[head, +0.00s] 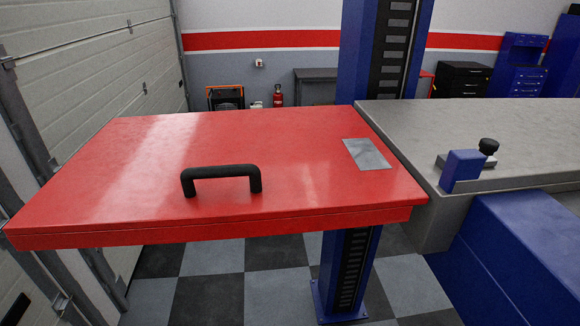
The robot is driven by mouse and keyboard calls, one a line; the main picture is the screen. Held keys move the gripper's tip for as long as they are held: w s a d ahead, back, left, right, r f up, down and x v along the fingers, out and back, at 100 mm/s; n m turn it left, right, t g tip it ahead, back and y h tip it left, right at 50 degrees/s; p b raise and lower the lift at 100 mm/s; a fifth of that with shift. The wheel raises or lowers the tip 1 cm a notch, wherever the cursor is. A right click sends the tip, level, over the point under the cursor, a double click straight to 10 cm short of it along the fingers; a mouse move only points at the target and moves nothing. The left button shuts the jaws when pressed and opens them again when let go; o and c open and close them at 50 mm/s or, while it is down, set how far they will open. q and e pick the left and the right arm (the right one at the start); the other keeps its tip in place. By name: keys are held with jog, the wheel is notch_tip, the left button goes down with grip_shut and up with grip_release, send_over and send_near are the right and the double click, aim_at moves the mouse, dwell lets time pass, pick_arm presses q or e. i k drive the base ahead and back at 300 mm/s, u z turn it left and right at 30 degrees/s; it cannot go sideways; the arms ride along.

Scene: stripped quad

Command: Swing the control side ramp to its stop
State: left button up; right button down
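The red ramp (290,160) is a broad flat panel with a black handle (221,172) near its front edge. It lies about level, extending left from the end of the grey lift deck (480,127). A small grey plate (367,154) is set on its top near the deck. Its right edge runs along the deck's end; the joint itself is not clearly visible. Neither of my grippers shows in the head view, and nothing is touching the handle.
A blue block with a black knob (488,147) sits on the deck's near edge. A blue lift post (385,50) rises behind the ramp. A garage door (90,60) stands close on the left. A blue beam (525,255) fills the lower right. Checkered floor (215,290) shows below.

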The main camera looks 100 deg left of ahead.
aim_at(191, 176)
jog(key=z, duration=0.2)
jog(key=k, duration=1.55)
jog(key=u, duration=0.5)
